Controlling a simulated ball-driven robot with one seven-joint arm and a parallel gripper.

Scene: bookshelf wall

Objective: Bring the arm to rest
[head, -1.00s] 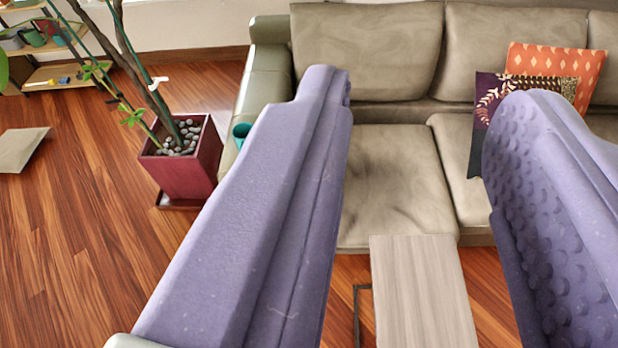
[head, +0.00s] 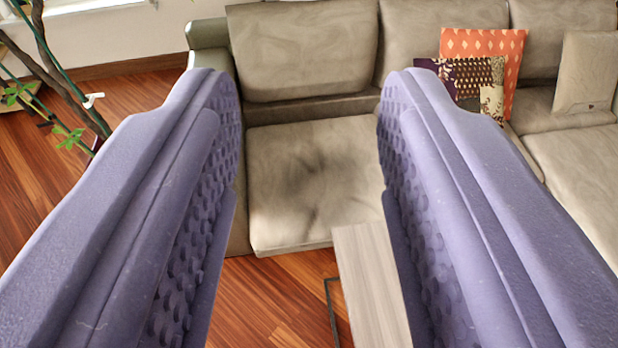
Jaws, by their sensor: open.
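My gripper (head: 309,88) shows in the head view as two purple fingers with bumpy inner pads, one on the left and one on the right. The fingers are wide apart and nothing is between them. They are in the air, with the grey-beige sofa (head: 305,180) seen beyond the gap. The right finger hides part of a small wood-topped table (head: 370,280) below it.
An orange patterned cushion (head: 480,42) and a dark floral cushion (head: 450,72) lean on the sofa, with a beige cushion (head: 588,70) farther right. Plant stems (head: 60,80) stand at the left. Wooden floor (head: 35,165) shows at the left and below the sofa.

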